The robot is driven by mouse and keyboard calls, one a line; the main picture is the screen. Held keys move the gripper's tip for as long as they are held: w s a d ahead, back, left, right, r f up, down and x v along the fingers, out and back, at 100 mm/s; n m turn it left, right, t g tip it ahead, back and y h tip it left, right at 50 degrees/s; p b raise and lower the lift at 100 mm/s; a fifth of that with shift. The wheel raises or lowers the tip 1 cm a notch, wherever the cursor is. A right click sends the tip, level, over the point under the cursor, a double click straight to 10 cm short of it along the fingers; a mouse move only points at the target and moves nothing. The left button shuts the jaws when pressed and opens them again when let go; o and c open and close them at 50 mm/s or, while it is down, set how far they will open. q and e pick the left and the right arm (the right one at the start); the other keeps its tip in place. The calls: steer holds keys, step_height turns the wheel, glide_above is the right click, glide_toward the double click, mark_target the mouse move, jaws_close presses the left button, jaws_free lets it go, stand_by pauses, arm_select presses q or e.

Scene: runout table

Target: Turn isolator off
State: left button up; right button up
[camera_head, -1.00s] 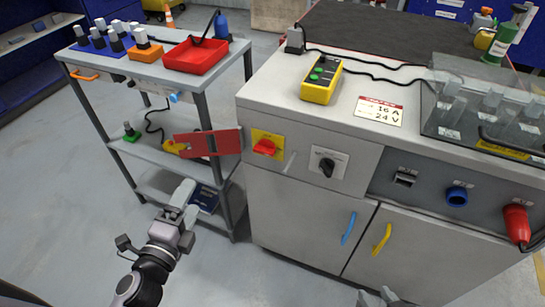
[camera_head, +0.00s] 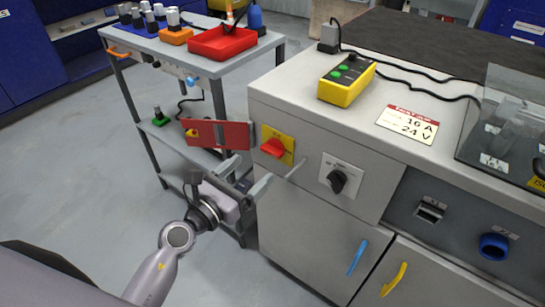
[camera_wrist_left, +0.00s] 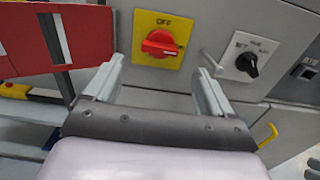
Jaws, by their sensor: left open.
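The isolator is a red rotary handle (camera_head: 272,148) on a yellow plate (camera_head: 289,144) on the cabinet's front, at its left end. In the left wrist view the red handle (camera_wrist_left: 163,43) lies roughly level, with "OFF" printed above it. My left gripper (camera_head: 245,175) is open and empty, below and left of the isolator in the head view. In the left wrist view the left gripper (camera_wrist_left: 160,82) has its two fingers apart, with the yellow plate between and beyond them, not touching. My right gripper is not in view.
A red hinged panel (camera_head: 222,133) stands out left of the isolator, close to my left gripper. A black selector knob (camera_head: 337,181) is to the right, with a thin grey rod (camera_head: 296,169) between. A trolley with a red tray (camera_head: 222,42) stands left.

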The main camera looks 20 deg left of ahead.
mark_target(269, 153)
arm_select(q)
steer(key=shift+x, duration=3.45)
steer(key=c, duration=1.1)
